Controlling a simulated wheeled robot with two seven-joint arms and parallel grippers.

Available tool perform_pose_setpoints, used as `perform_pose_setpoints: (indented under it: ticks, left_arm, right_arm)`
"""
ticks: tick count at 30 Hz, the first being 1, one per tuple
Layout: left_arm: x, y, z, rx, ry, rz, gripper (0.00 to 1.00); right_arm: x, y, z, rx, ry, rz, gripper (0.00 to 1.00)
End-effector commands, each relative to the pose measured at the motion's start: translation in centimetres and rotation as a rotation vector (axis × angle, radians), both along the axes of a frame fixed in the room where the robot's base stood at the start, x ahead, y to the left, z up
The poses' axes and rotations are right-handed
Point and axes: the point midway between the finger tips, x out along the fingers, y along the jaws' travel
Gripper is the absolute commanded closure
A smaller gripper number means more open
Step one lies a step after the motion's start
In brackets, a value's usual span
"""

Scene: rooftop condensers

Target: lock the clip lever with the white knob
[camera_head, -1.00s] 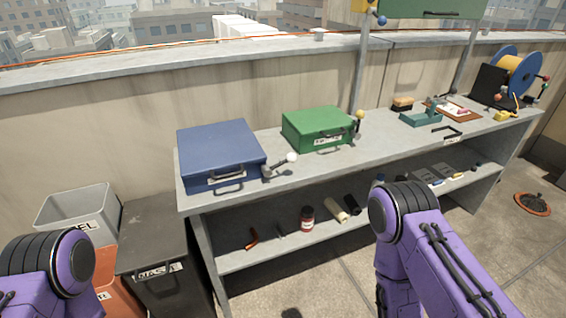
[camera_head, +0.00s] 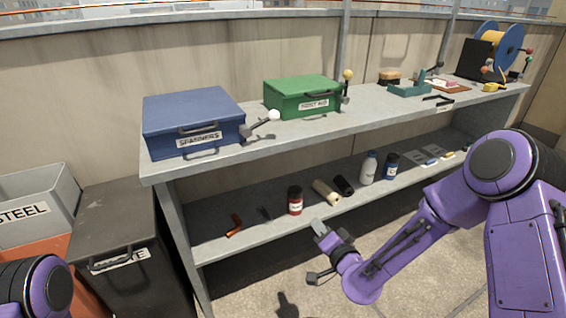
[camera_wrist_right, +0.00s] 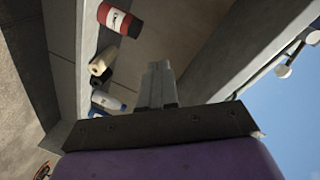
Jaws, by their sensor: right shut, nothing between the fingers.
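The white knob (camera_head: 274,115) sits on the end of a short grey lever at the bench's front edge, beside the right front corner of the blue SPANNERS case (camera_head: 195,118). The lever slants up to the right. My right gripper (camera_head: 319,227) is in front of the bench, below the top and near the lower shelf, well below and right of the knob. In the right wrist view its fingers (camera_wrist_right: 158,75) are together and empty. Pale round knobs show at that view's right edge; I cannot tell which is which. Only part of my left arm shows, without its gripper.
The lower shelf holds a red jar (camera_head: 295,200), rolls and bottles. Bins (camera_head: 120,240) stand at the left. The bench front edge overhangs the shelf.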

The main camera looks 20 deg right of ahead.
Motion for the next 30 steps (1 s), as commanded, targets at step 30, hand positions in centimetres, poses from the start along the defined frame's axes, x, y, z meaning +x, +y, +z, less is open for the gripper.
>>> perform_pose_setpoints:
  ticks: [30]
  left_arm:
    - [0.0, 0.0, -2.7, 0.0, 0.0, 0.0, 0.45]
  right_arm:
    - [5.0, 3.1, 17.4, 0.441, -0.654, 0.331, 1.0]
